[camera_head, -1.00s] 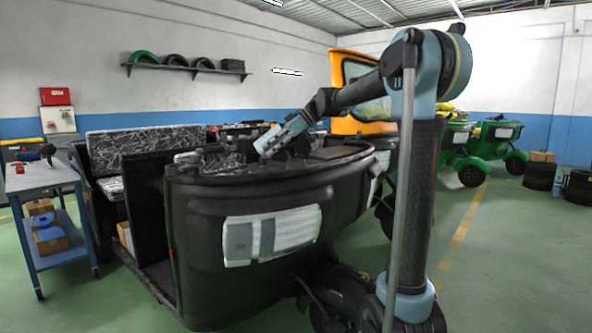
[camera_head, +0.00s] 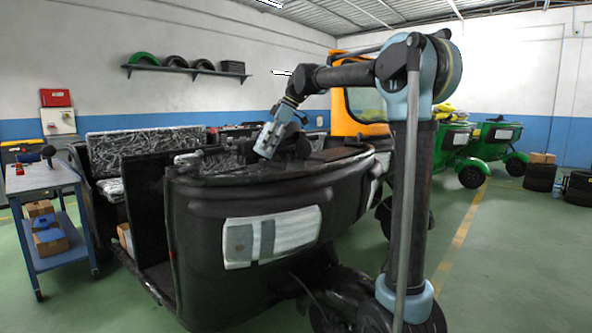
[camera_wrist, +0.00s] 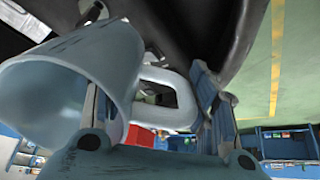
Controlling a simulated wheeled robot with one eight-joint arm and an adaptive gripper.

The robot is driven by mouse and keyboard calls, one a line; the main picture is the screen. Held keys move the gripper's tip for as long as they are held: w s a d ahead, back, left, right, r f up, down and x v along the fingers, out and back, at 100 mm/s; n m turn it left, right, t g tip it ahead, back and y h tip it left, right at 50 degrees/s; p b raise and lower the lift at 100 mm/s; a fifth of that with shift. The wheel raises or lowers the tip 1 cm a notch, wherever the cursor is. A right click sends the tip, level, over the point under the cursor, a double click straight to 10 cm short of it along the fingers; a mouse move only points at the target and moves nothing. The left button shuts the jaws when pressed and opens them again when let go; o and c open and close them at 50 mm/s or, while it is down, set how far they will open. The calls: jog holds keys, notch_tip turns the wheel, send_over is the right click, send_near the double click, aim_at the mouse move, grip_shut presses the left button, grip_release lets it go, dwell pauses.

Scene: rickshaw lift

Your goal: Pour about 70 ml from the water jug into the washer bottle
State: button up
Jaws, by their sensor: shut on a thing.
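The water jug (camera_wrist: 95,72) is a grey-blue round vessel filling the left of the wrist view, with its wide mouth toward the lower left. Its loop handle (camera_wrist: 181,100) lies between the fingers of my gripper (camera_wrist: 150,85), which is shut on it. In the camera_head view my gripper (camera_head: 268,140) points down over the top of the black rickshaw front (camera_head: 245,215). The jug cannot be told clearly there, nor can its water level. I cannot make out the washer bottle for sure; a small pale part (camera_wrist: 95,13) shows behind the jug in the wrist view.
A blue work table (camera_head: 42,178) with boxes on its lower shelf stands at the left. A plastic-wrapped seat (camera_head: 145,150) lies behind the black body. An orange rickshaw (camera_head: 352,105) and green ones (camera_head: 478,150) stand behind.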

jog(key=a+h, duration=0.1)
jog(key=h, duration=0.1)
jog(key=f+h+b, duration=0.1)
jog(key=shift+a+h, duration=0.4)
jog(key=shift+a+r+t+h+b, duration=0.2)
jog(key=shift+r+t+h+b, duration=0.25)
jog(key=shift+h, duration=0.45)
jog(key=shift+r, duration=0.1)
